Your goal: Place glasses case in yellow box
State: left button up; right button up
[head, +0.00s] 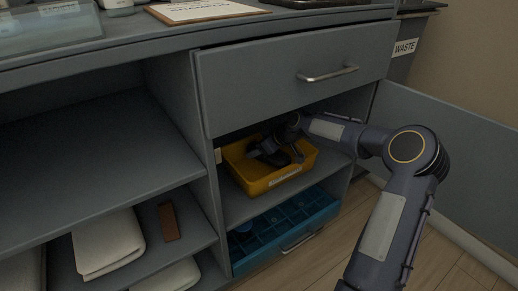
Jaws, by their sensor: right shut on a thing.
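The yellow box (238,172) stands on the middle shelf of the right cabinet bay, below the closed drawer, with a white label on its front. My right arm comes in from the right, and my right gripper (276,153) is down inside the box's opening. It is shut on a dark thing that looks like the glasses case (297,156), low between the box walls. The gripper and the shadow hide much of it, and I cannot tell whether it touches the box floor. My left gripper is not in view.
A blue divided tray (285,221) sits on the shelf below. A cabinet door (450,140) stands open at the right. The drawer (290,80) overhangs the box closely. Folded towels (105,243) and a brown object (168,221) lie at lower left. The upper left shelf is bare.

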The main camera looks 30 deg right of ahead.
jog(key=shift+f, duration=0.55)
